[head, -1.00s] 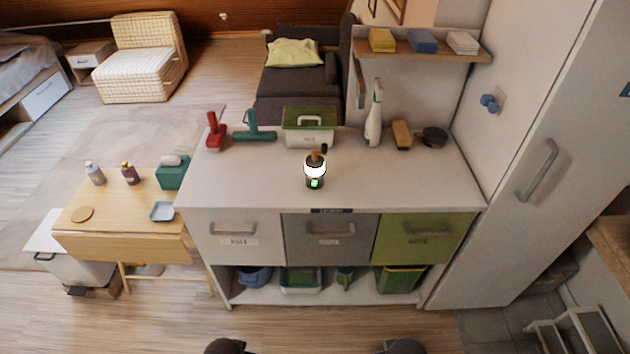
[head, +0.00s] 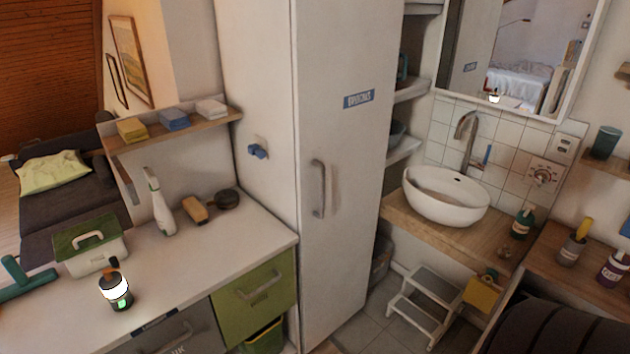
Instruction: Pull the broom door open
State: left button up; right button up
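The broom door (head: 350,140) is the tall white front of the cabinet in the middle of the head view. It carries a blue label (head: 358,99) that reads as "BROOMS". A grey vertical bar handle (head: 318,188) sits near the door's left edge. The door looks shut, flush with the cabinet side. Neither of my grippers shows in the head view, and nothing is touching the handle.
A white counter (head: 200,262) with a lantern (head: 115,290), a spray bottle (head: 158,203) and a green-lidded box (head: 92,246) stands left of the cabinet. A step stool (head: 425,300) stands on the tiles at right, below the sink (head: 446,196). A blue hook (head: 258,151) sticks out from the cabinet side.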

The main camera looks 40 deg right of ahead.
aim_at(345, 53)
jog(key=z, duration=1.4)
